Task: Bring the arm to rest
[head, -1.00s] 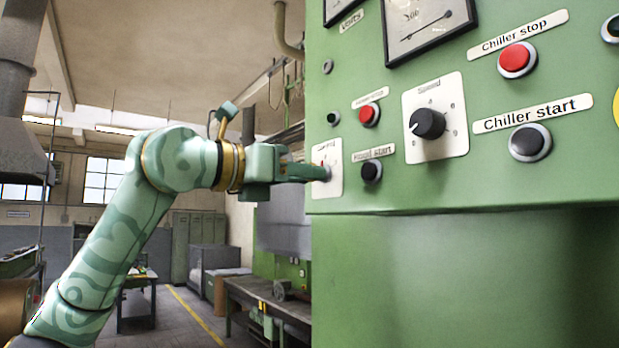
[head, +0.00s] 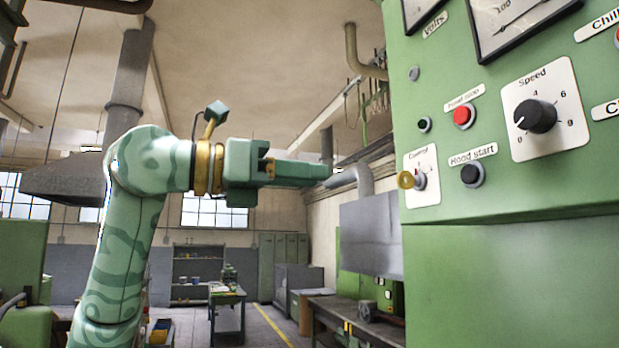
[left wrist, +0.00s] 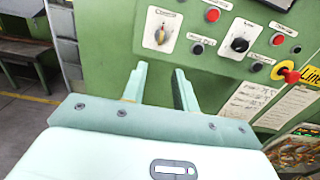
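My left arm comes in from the left in the head view, bent at the elbow, with its forearm held out level towards the green panel (head: 490,120). My left gripper (head: 326,173) is beside the panel, clear of the control switch plate (head: 428,172) and its yellow knob (head: 405,180). The left wrist view shows the gripper (left wrist: 162,86) with its two fingers apart and nothing between them. The control switch (left wrist: 163,30) shows beyond the fingertips there. My right gripper is in neither view.
The panel bears a speed dial (head: 536,116), a red hood stop button (head: 463,116) and a dark hood start button (head: 471,175). Open air lies left of the panel around the gripper.

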